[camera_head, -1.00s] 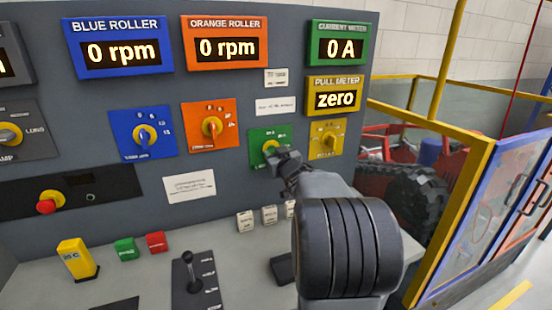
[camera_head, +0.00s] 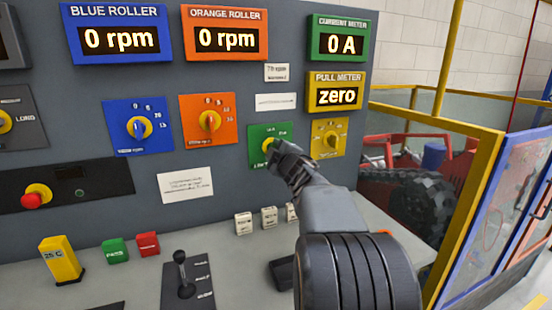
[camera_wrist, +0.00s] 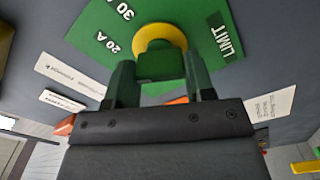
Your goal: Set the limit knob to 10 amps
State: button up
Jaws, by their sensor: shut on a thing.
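The limit knob has a yellow collar and a green grip (camera_wrist: 160,66) and sits on a green plate (camera_head: 284,131) on the grey panel. My gripper (camera_head: 278,152) is at this plate and covers much of the knob in the head view. In the wrist view, my gripper's two fingers (camera_wrist: 161,76) stand on either side of the green grip, shut on it. The plate there reads LIMIT, 20 A and 30; a 10 mark is not visible, and the knob's pointing direction is unclear. The current meter (camera_head: 341,42) reads 0 A.
A yellow knob plate (camera_head: 341,143) is close to the right of the limit plate, and an orange knob plate (camera_head: 224,106) is to its left. Small white blocks (camera_head: 243,223) and a black lever (camera_head: 181,262) stand on the desk below. A yellow guard rail (camera_head: 464,170) is at the right.

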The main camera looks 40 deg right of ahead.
jog(key=n+b, duration=0.2)
jog(key=n, duration=0.3)
jog(key=shift+f, duration=0.1)
jog(key=shift+n, duration=0.3)
dwell(0.4)
jog(key=o, duration=0.9)
jog(key=p+v, duration=0.1)
jog(key=v, duration=1.2)
jog(key=shift+s, duration=0.4)
